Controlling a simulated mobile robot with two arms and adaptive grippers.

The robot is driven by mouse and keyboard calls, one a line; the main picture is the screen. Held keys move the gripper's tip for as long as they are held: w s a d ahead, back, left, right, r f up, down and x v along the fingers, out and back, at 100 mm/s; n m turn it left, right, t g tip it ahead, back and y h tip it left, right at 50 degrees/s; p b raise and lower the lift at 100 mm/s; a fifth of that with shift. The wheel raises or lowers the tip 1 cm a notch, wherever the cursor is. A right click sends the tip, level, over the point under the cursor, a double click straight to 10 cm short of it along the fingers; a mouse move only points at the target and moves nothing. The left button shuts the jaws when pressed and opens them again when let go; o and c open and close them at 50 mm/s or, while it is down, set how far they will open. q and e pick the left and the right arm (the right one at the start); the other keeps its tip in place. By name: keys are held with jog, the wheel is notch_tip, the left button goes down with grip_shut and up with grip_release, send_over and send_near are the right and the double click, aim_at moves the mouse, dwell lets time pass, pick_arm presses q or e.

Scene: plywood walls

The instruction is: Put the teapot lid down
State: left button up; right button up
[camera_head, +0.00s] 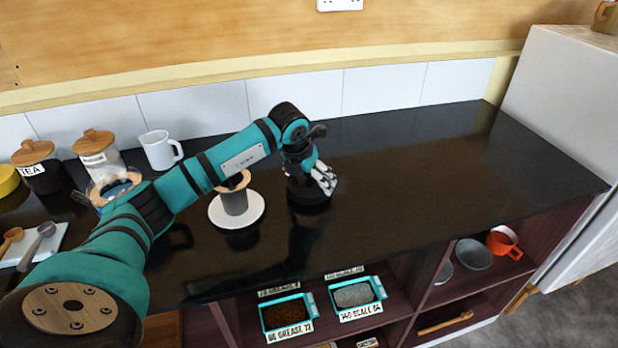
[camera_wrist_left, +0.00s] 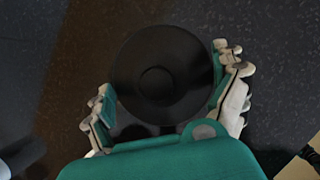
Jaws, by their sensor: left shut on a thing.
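My left gripper (camera_head: 322,180) is low over the dark counter, right of the middle of the head view's left half. In the left wrist view, its fingers (camera_wrist_left: 167,100) are spread around a round black lid (camera_wrist_left: 160,62) with a small raised disc at its centre, and are shut on it. In the head view the black round shape (camera_head: 308,199) shows under the fingers, close to the counter top. I cannot tell whether it touches the counter. My right gripper is not in view.
A grey cup (camera_head: 234,203) on a white round plate (camera_head: 256,221) stands just left of the gripper. A white mug (camera_head: 160,151) and wooden-lidded jars (camera_head: 97,150) stand further left. The counter (camera_head: 430,170) is clear to the right. Open shelves (camera_head: 400,290) lie below its front edge.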

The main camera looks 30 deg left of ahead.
pick_arm(q)
jog(key=shift+f, duration=0.4)
jog(key=shift+a, duration=0.1)
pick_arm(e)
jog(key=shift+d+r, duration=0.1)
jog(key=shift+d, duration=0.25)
pick_arm(q)
jog(key=shift+f, duration=0.1)
jog(key=shift+f, duration=0.1)
jog(key=o, duration=0.7)
jog(key=shift+o, duration=0.2)
jog(key=shift+r, duration=0.35)
jog(key=b+v, duration=0.1)
jog(key=v, duration=1.1)
jog(key=shift+b, duration=0.35)
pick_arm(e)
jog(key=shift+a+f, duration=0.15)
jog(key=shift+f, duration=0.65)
